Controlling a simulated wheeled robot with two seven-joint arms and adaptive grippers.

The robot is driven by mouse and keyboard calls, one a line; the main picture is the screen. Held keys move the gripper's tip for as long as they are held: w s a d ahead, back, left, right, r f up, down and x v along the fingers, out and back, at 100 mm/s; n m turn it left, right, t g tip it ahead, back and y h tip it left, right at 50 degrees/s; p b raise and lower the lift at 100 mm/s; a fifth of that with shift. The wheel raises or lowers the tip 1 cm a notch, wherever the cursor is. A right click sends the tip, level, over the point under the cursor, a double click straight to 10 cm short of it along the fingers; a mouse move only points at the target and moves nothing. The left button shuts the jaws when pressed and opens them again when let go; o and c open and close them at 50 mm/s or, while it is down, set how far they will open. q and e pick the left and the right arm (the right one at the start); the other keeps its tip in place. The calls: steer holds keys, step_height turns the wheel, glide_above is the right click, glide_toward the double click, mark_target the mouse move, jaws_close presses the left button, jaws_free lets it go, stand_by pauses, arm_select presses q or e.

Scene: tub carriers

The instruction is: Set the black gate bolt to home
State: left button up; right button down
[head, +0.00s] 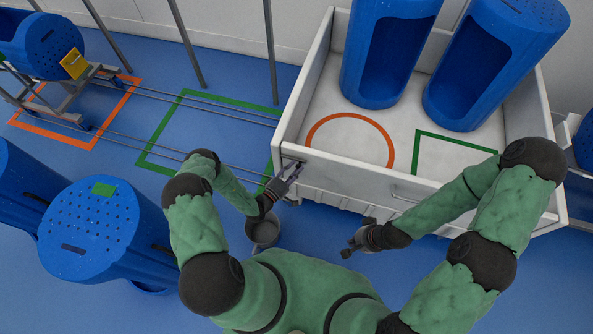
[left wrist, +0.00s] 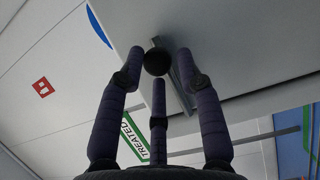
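The black gate bolt shows as a round black knob (left wrist: 157,62) beside a grey bar (left wrist: 187,88) on a pale panel in the left wrist view. My left gripper (left wrist: 158,66) has its three dark fingers spread around the knob, with gaps visible between them and it. In the head view my left gripper (head: 288,176) is at the front left corner of the white bin (head: 345,178). It hides most of the bolt there. My right gripper (head: 356,242) hangs apart in front of the bin, with nothing visible in it; its fingers are too small to judge.
Two blue tubs (head: 386,92) (head: 462,118) stand in the bin, behind an orange circle and a green square. More blue tubs (head: 92,245) stand at left. A cart (head: 92,84) with a tub stands on rails.

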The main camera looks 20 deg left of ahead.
stand_by(0.3)
arm_select(q)
steer(key=v, duration=1.2)
steer(key=shift+f, duration=0.1)
